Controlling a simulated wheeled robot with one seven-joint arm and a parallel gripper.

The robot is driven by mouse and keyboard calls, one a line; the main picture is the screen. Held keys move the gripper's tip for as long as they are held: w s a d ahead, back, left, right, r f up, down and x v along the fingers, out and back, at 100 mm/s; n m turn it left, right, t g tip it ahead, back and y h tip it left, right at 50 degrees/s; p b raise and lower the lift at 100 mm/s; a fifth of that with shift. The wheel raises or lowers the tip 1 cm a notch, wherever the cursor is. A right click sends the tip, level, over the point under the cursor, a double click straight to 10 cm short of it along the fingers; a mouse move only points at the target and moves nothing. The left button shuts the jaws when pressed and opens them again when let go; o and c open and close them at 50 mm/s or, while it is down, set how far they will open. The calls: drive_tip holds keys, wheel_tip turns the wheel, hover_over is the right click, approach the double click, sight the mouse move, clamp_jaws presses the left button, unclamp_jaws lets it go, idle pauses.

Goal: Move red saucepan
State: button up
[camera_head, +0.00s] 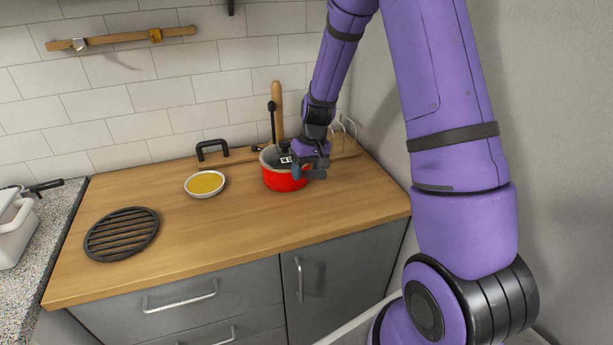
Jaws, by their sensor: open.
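The red saucepan (283,181) stands upright on the wooden counter, towards the back right. A dark handle-like piece rises behind it. My gripper (311,173) is open at the saucepan's right side, over its right rim. My gripper hides part of the saucepan's top and right edge. I cannot tell whether the fingers touch the pan.
A white bowl with yellow contents (205,184) is left of the saucepan. A round black trivet (121,234) lies at the counter's front left. A black-handled item (212,150) and a wooden stick (277,108) are behind. The wooden counter (230,232) is clear in front.

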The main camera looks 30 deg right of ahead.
drive_tip(key=shift+w+r, duration=0.15)
drive_tip(key=shift+r, duration=3.05)
drive_tip(key=shift+a, duration=0.3)
